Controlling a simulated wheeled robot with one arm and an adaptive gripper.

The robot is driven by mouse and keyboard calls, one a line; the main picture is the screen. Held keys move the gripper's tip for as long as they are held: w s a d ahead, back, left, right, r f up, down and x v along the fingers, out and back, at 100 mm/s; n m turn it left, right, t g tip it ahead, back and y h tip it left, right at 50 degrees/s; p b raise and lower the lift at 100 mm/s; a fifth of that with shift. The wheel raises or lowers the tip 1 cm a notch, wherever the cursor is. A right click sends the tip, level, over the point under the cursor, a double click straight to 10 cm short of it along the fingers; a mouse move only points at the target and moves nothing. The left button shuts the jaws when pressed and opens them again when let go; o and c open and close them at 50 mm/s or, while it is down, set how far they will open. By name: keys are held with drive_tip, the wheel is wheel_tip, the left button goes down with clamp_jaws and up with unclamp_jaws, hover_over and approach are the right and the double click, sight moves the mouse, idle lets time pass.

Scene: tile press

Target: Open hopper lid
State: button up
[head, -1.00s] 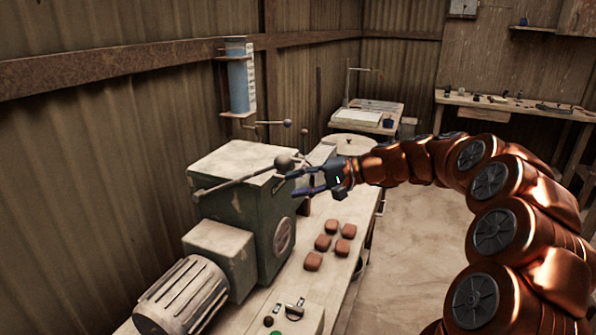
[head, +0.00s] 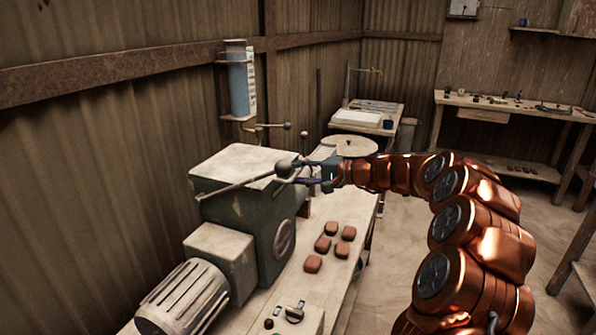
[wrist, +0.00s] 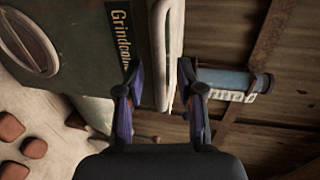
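The hopper lid (head: 240,163) is the pale flat slab on top of the green machine box, and it lies flat and closed. Its pale edge (wrist: 172,45) runs upright in the wrist view, beside the box wall with a "Grind…" label. A metal bar ending in a dark ball knob (head: 284,168) crosses in front of the lid in the head view. My gripper (head: 302,174) is at the lid's right edge, beside the knob. In the wrist view my gripper (wrist: 160,66) has its fingers apart, with the lid edge between them. I cannot tell whether they touch it.
Several reddish-brown tiles (head: 322,243) lie on the bench right of the machine. A grey motor (head: 185,298) and a switch box (head: 295,318) are nearer. A blue cylinder (head: 241,85) hangs on the wall behind. The floor on the right is open.

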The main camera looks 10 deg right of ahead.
drive_tip(key=shift+w+a+f, duration=0.1)
drive_tip(key=shift+w+a, duration=0.1)
drive_tip(key=shift+a, duration=0.1)
drive_tip(key=shift+c, duration=0.4)
clamp_jaws()
